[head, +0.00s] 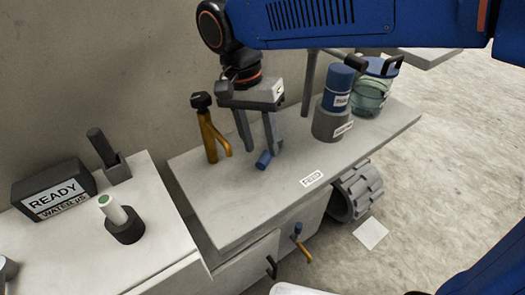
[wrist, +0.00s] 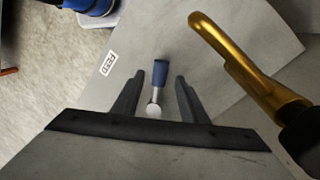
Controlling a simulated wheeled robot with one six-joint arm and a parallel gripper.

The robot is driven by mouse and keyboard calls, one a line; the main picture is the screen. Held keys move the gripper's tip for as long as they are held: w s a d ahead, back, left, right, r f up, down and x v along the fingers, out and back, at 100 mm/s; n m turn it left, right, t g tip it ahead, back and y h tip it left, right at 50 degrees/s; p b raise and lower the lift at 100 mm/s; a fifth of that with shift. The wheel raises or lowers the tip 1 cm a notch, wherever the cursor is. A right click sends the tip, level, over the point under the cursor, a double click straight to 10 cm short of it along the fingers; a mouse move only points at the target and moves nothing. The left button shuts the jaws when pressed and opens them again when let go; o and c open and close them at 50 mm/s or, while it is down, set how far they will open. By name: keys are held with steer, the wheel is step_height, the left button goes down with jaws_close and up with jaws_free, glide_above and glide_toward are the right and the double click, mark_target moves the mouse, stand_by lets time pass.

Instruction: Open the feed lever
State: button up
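A short lever with a blue grip (head: 263,159) stands on the grey worktop below my gripper (head: 262,147). In the wrist view its blue grip (wrist: 157,73), silver stem and round pale end show between the fingers. My gripper (wrist: 161,80) is open, pointing down, with one finger on each side of the lever. Gaps show on both sides in the wrist view, and nothing is held. In the head view the fingers hide the stem.
A gold tap (head: 209,138) stands close left of my gripper; it also shows in the wrist view (wrist: 232,55). A blue-capped grey cylinder (head: 333,118) and a greenish jar (head: 371,92) stand to the right. A blue-and-orange handle (head: 300,243) is on the cabinet front below.

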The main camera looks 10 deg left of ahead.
mark_target(264, 156)
steer(key=shift+s+d+f, duration=0.1)
steer(key=shift+d+f, duration=0.1)
steer(key=shift+f, duration=0.6)
steer(key=shift+d+f, duration=0.15)
steer(key=shift+f, duration=0.65)
jaws_close()
